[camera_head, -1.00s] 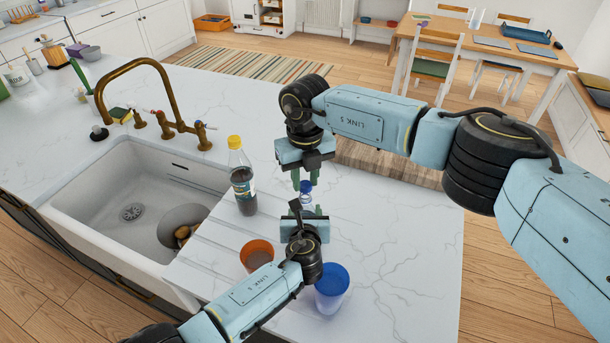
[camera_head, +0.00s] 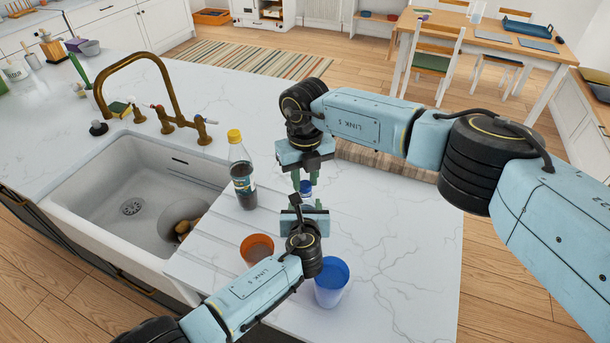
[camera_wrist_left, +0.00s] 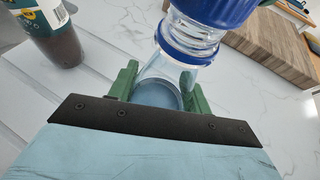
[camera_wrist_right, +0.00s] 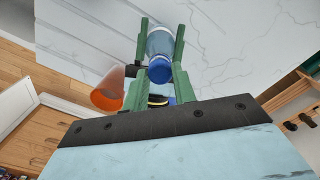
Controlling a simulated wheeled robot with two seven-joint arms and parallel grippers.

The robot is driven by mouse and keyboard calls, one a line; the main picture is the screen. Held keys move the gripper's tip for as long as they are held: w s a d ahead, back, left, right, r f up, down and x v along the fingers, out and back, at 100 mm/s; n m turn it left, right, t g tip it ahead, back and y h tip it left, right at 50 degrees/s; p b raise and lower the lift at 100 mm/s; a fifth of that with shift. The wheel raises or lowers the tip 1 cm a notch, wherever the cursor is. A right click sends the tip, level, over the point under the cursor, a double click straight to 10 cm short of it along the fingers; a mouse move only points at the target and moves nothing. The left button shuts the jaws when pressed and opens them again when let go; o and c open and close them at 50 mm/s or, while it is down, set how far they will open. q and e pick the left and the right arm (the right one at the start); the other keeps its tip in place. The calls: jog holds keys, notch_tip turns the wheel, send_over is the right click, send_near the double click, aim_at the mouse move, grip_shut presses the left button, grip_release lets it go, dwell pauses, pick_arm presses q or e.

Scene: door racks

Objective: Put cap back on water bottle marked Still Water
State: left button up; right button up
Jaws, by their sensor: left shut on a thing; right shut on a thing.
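A small clear bottle (camera_wrist_left: 165,75) stands between the green fingers of my left gripper (camera_wrist_left: 160,85), which is shut on its lower body. A blue cap (camera_wrist_left: 215,8) sits at the top of its neck; I cannot tell whether it is fully screwed down. My right gripper (camera_head: 297,180) points down from above and is shut on the cap, which shows between its fingers in the right wrist view (camera_wrist_right: 159,70). My left gripper (camera_head: 302,207) faces it from below in the head view. No label is readable on the clear bottle.
A dark-drink bottle with a yellow cap (camera_head: 242,172) stands left of the grippers. An orange cup (camera_head: 257,247) and a blue cup (camera_head: 331,282) stand near my left forearm. The sink (camera_head: 125,190) lies left. The marble counter (camera_head: 400,230) is clear at right.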

jog(key=shift+f, duration=0.35)
jog(key=m, duration=0.5)
jog(key=shift+m, duration=0.4)
jog(key=m, duration=0.3)
jog(key=shift+m, duration=0.3)
jog(key=m, duration=0.5)
jog(key=shift+f, duration=0.1)
jog(key=m, duration=0.7)
jog(key=shift+d+m, duration=0.1)
jog(key=shift+m, duration=0.2)
jog(key=m, duration=0.6)
jog(key=shift+s+m, duration=0.15)
jog(key=shift+m, duration=0.25)
